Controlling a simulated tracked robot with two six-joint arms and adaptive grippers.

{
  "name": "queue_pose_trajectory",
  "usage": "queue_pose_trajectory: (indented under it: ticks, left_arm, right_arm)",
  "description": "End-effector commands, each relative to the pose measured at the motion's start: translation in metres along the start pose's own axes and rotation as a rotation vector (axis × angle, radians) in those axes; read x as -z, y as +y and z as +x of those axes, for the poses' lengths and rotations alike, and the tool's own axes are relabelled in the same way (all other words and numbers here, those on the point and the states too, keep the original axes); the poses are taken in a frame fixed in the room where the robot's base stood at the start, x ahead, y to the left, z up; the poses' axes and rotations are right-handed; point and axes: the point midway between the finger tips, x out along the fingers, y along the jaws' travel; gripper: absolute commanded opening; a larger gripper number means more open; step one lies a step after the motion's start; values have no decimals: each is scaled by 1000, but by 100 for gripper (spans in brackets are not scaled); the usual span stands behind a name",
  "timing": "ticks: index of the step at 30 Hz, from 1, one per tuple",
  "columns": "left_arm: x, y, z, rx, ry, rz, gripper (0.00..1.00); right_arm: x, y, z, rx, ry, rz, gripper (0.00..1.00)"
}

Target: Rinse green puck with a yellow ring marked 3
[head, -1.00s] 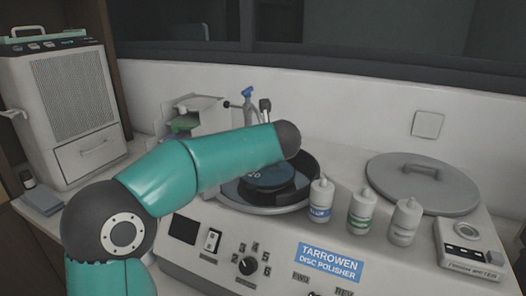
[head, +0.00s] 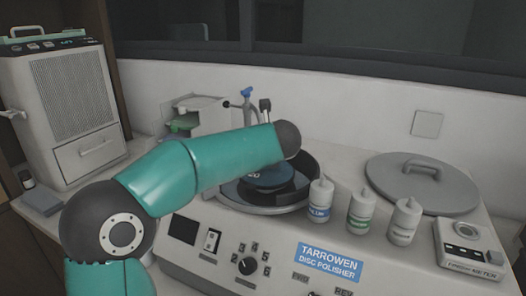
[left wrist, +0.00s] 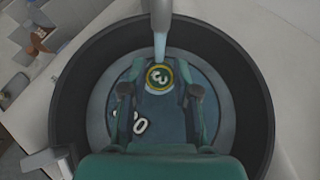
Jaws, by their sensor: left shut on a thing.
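In the left wrist view the green puck with a yellow ring marked 3 (left wrist: 160,77) is between the fingers of my left gripper (left wrist: 160,92), which is shut on it. The puck is over the polisher's disc, under the end of a grey spout (left wrist: 160,18). A pale blue stream of water (left wrist: 160,46) runs from the spout to the puck's edge. In the head view my left arm covers the gripper and puck, over the polisher bowl (head: 306,186). My right gripper is in neither view.
The blue disc (head: 268,178) lies in the bowl. Blue, green and grey labelled bottles (head: 320,200) stand along the polisher's front right. A grey round lid (head: 422,182) with a handle lies at right, near a meter (head: 468,248). A vented machine (head: 62,110) stands at far left.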

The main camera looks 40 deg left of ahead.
Motion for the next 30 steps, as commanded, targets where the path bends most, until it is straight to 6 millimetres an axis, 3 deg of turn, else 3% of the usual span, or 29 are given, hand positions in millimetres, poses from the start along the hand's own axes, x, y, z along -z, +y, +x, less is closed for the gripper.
queue_pose_trajectory:
  ticks: [24,30]
  left_arm:
    - [23,5,-58,2,-1,0,0]
    - [26,6,-65,1,0,0,0]
  right_arm:
    - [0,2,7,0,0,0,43]
    - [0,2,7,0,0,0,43]
